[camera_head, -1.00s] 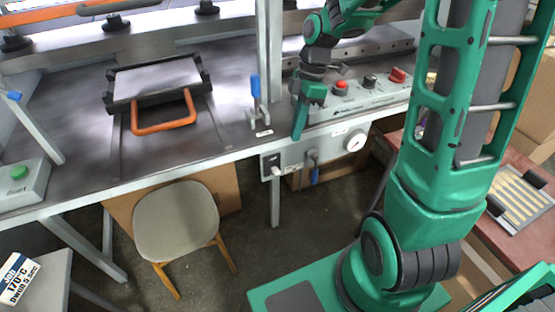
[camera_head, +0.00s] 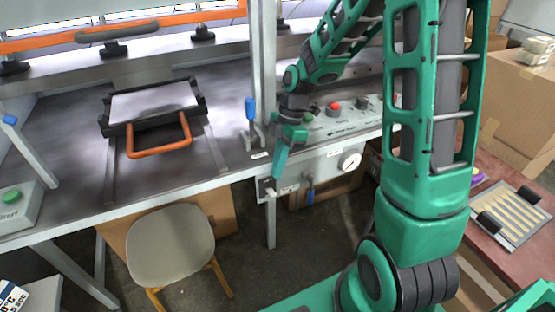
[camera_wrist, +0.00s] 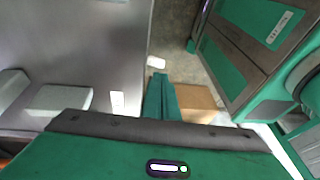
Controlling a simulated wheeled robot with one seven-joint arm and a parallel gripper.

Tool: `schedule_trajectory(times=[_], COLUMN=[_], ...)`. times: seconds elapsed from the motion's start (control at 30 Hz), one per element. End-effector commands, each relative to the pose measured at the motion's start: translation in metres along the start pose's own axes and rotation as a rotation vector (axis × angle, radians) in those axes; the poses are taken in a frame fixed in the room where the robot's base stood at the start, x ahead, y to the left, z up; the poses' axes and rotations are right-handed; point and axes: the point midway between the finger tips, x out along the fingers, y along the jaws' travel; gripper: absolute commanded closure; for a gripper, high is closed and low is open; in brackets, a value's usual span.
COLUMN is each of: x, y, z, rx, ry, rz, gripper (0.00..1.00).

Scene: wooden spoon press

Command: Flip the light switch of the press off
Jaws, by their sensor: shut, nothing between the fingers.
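The press's front panel (camera_head: 322,167) hangs under the bench edge, with a small dark switch plate (camera_head: 263,189) at its left end. A pale switch lever (camera_head: 270,194) shows low on that plate. My gripper (camera_head: 276,176) is shut and empty, pointing down just in front of the plate and partly covering it. I cannot tell whether it touches the switch. In the wrist view my closed fingers (camera_wrist: 158,82) point toward a small white piece (camera_wrist: 156,62), which looks like the switch lever. Whether the lever is up or down is unclear.
A round gauge (camera_head: 350,161) and a blue-handled lever (camera_head: 310,194) sit right of the switch. A control box (camera_head: 340,121) with a red knob stands on the bench above. A blue-handled clamp (camera_head: 251,112) is close left. A chair (camera_head: 171,244) stands below.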

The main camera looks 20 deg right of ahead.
Motion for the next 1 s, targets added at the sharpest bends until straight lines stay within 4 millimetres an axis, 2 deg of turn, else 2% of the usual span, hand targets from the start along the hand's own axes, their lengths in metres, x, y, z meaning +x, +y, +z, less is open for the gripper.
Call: schedule_trajectory(times=[0.1, 0.33, 0.5, 1.0], x=[0.021, 0.046, 0.052, 0.052], y=[-0.001, 0.0, 0.0, 0.005], z=[-0.001, 0.0, 0.0, 0.0], rx=[-0.001, -0.001, 0.0, -0.005], ry=[0.001, 0.0, -0.001, -0.001], rz=[-0.004, -0.001, 0.001, 0.017], gripper=[1.0, 1.0, 1.0, 1.0])
